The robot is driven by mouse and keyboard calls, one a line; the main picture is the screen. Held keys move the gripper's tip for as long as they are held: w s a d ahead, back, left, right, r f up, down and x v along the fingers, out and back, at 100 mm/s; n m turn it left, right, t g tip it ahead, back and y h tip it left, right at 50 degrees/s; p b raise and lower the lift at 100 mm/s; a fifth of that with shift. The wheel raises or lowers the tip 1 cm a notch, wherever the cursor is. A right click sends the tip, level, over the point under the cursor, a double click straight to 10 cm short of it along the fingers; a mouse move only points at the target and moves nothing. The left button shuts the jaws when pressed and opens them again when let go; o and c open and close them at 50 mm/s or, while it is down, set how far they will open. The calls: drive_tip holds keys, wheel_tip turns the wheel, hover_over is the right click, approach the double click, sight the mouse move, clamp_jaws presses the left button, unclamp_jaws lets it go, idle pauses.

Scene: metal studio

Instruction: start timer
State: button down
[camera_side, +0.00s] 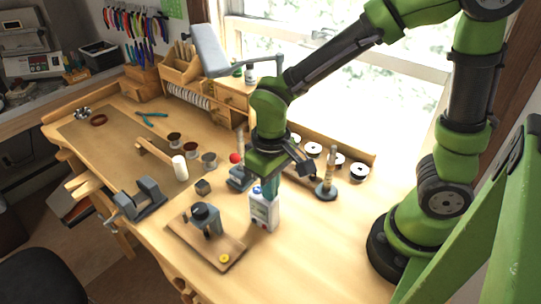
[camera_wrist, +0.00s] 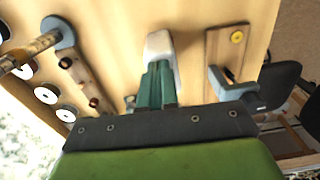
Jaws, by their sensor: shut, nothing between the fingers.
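A small white and grey box-shaped device (camera_side: 264,213), likely the timer, stands upright on the workbench, with a blue part near its top. My gripper (camera_side: 268,196) points down right at its top, with the teal fingers together and nothing between them. In the wrist view the shut fingertips (camera_wrist: 158,68) reach the near end of the white device (camera_wrist: 158,44). I cannot tell whether they touch it. The fingers hide part of its top.
A wooden board (camera_side: 207,242) with a grey device and a yellow button (camera_side: 225,258) lies to the left. A rod stand (camera_side: 328,178) and white-and-black discs (camera_side: 359,171) stand to the right. A vise (camera_side: 141,199) sits on the bench's front edge. The bench front right is clear.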

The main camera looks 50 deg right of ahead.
drive_tip(key=shift+s+d+f, duration=0.15)
drive_tip(key=shift+f, duration=0.45)
wheel_tip(320, 180, up, 15)
drive_tip(key=shift+r, duration=0.15)
drive_tip(key=shift+w, duration=0.2)
